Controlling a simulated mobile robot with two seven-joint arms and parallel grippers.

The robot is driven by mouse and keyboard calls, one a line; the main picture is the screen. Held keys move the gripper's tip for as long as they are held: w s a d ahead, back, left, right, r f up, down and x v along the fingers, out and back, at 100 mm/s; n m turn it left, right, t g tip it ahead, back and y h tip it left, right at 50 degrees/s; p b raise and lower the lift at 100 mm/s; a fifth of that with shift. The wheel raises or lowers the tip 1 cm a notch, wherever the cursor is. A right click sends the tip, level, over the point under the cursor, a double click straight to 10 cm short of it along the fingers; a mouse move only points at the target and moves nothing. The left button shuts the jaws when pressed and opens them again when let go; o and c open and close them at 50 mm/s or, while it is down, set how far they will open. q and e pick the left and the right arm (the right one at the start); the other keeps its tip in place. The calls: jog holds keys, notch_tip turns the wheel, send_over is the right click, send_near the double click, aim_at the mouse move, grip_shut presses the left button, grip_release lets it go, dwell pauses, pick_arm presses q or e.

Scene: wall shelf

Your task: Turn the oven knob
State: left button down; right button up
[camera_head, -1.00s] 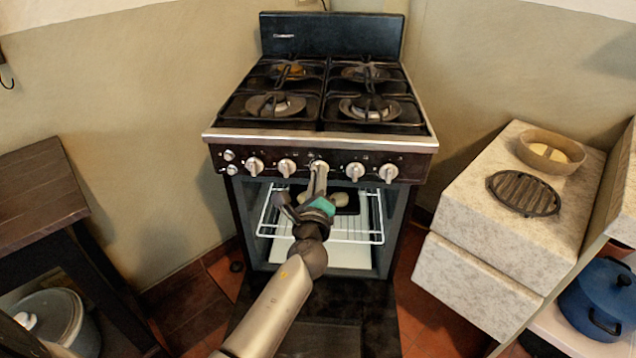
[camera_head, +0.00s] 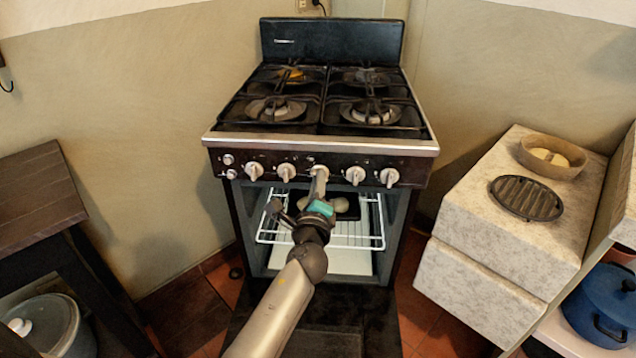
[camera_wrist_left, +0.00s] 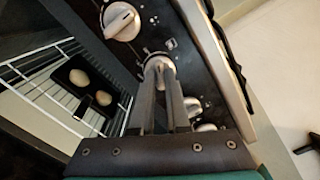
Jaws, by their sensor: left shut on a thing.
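The oven knobs sit in a row on the dark front panel of the stove. My left gripper (camera_head: 319,178) reaches up from below to the middle oven knob (camera_head: 319,171). In the left wrist view the left gripper (camera_wrist_left: 160,68) has its two fingers closed on the middle knob (camera_wrist_left: 158,60), mostly hidden behind the fingertips. Another knob (camera_wrist_left: 121,20) with a pale bar shows clear of the fingers in that view. In the head view, two knobs stand to the left (camera_head: 286,171) and two to the right (camera_head: 355,175) of the held one. My right gripper is not in view.
The oven door (camera_head: 345,325) hangs open below my left arm. Inside is a white wire rack (camera_head: 350,240) with a dark tray (camera_wrist_left: 80,82) holding pale round items. A stone counter (camera_head: 470,215) stands right, a dark wooden table (camera_head: 35,190) left.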

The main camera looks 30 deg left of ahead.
pick_arm(q)
jog(key=c, duration=0.9)
grip_release()
jog(key=shift+s, duration=0.15)
jog(key=v, duration=1.5)
grip_shut()
dwell(0.6)
